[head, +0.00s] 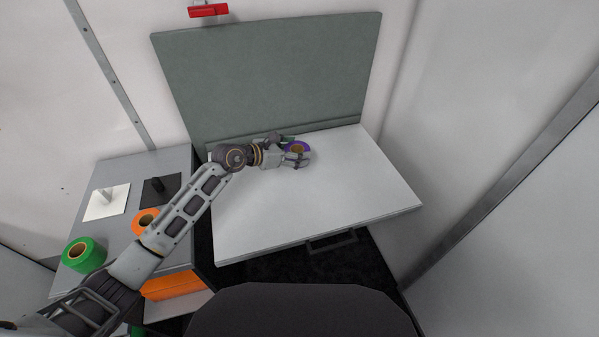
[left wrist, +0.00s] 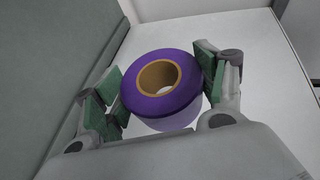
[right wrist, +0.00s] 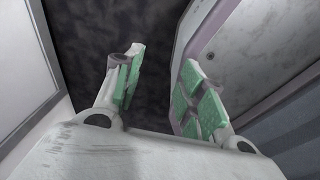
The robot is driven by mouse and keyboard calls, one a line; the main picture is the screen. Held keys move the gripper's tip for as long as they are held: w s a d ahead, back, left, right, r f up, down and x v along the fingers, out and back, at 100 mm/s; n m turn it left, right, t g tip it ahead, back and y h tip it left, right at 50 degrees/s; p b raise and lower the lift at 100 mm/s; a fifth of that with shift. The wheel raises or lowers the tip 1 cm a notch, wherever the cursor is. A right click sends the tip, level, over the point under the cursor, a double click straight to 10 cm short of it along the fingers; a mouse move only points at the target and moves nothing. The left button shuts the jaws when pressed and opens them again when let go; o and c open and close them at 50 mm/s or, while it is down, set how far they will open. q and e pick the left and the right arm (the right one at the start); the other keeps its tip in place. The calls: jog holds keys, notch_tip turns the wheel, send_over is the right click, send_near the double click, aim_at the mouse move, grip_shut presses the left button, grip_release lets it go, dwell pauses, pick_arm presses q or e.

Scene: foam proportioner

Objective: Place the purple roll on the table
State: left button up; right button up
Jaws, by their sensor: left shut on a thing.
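The purple roll (head: 298,147), with a tan core, is at the far part of the white table (head: 310,205), near the grey-green back panel. My left gripper (head: 295,152) is shut on the roll. In the left wrist view the purple roll (left wrist: 161,92) sits between the green finger pads of the left gripper (left wrist: 163,88), its hole facing the camera. I cannot tell whether its underside touches the table. My right gripper (right wrist: 158,85) shows only in the right wrist view, with its fingers apart and nothing between them.
A grey side table (head: 105,220) at the left holds a green roll (head: 84,256), an orange roll (head: 146,220), a white plate (head: 106,203) and a black plate (head: 160,190). The back panel (head: 275,80) rises behind the white table. The table's middle and right are clear.

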pick_arm(q)
notch_tip(320, 180, down, 4)
jog(key=shift+r, duration=0.15)
jog(key=shift+f, duration=2.45)
pick_arm(e)
jog(key=shift+w+d+f, duration=0.2)
jog(key=shift+d+f, duration=0.05)
jog(key=shift+d, duration=0.1)
jog(key=shift+w, duration=0.15)
